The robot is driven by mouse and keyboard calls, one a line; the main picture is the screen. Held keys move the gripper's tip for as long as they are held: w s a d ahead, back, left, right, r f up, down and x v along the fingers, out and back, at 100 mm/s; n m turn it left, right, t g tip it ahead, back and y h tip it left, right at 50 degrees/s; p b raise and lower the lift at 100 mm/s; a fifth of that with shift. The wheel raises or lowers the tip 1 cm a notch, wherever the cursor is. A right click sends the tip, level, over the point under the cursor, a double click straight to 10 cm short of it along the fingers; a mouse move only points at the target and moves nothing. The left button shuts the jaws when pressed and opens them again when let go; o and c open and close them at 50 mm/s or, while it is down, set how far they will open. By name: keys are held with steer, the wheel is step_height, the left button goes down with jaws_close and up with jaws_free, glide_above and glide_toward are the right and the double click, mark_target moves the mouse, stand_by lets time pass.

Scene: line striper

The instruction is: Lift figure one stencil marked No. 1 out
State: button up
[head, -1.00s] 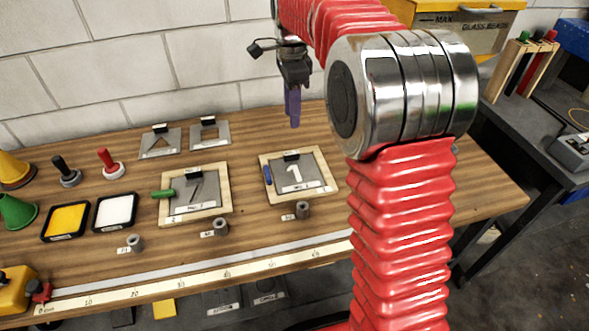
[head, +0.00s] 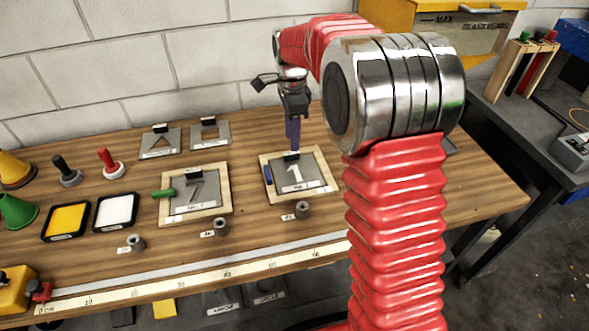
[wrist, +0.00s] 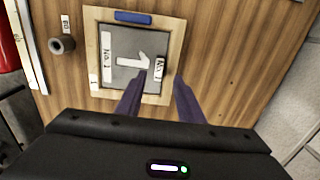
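The No. 1 stencil (head: 312,183) is a grey plate with a white figure one cutout and a black tab (head: 291,156) at its far edge. It lies flat in a square wooden frame (head: 328,167) on the bench. The wrist view shows the stencil (wrist: 120,45) with its "No. 1" label and the black tab (wrist: 159,68). My gripper (head: 293,146) points down just above the tab. In the wrist view its purple fingers (wrist: 157,82) are apart, one on each side of the tab's line, with nothing held. Whether they touch the plate cannot be told.
A blue piece (head: 267,174) lies on the frame's left rim. A second framed stencil (head: 195,195) with a green piece (head: 163,193) stands to the left. Two more stencils lie near the wall. Small grey cylinders (head: 303,210) stand in front, before a measuring strip.

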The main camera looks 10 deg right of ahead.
mark_target(297, 170)
step_height(297, 170, down, 5)
steer(key=shift+s+a+r, duration=0.1)
steer(key=shift+a, duration=0.05)
steer(key=shift+c, duration=0.2)
stand_by(0.4)
jaws_close()
